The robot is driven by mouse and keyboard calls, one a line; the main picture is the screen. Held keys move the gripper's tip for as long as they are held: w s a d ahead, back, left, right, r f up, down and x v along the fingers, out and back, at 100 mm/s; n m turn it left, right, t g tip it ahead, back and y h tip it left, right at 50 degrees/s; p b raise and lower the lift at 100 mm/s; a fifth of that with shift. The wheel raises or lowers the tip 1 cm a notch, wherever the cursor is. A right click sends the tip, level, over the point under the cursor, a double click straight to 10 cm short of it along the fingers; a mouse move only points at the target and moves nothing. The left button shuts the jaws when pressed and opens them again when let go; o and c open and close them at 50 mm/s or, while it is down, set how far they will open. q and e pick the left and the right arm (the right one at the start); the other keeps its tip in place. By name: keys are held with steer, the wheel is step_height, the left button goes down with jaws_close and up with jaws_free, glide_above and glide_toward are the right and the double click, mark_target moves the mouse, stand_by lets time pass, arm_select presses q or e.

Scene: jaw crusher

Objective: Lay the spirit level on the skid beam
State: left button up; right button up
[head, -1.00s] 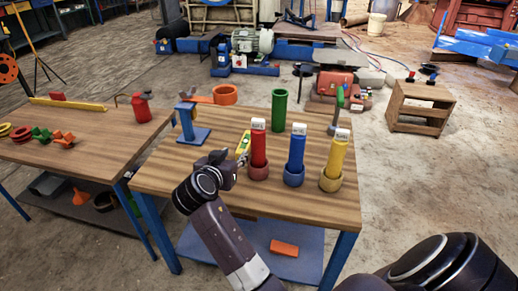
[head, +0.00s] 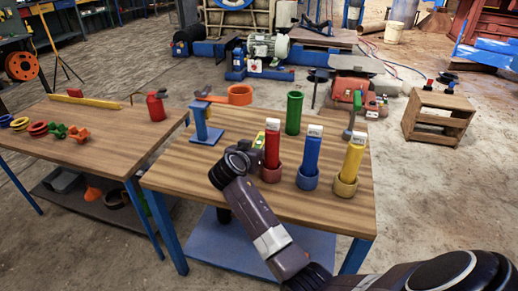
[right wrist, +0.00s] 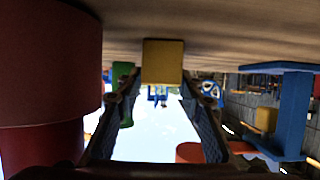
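The spirit level (head: 260,139), yellow with a green patch, is on the near wooden bench, left of the red cylinder and partly hidden by my right gripper (head: 243,155). In the right wrist view, its yellow end (right wrist: 162,61) sits close to the bench top, in line with the gap between the fingers (right wrist: 160,95). The fingers look spread, with the level between or just beyond their tips; contact is not clear. A blue skid (head: 262,74) lies under the motor at the back; I cannot tell which part is the skid beam. My left gripper is not in view.
Red (head: 271,150), blue (head: 308,155) and yellow (head: 351,163) cylinders stand in holders right of the gripper. A green tube (head: 293,113) and blue stand (head: 203,125) are behind. A second bench (head: 100,135) is left.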

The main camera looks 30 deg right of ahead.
jaws_close()
steer(key=shift+r, duration=0.1)
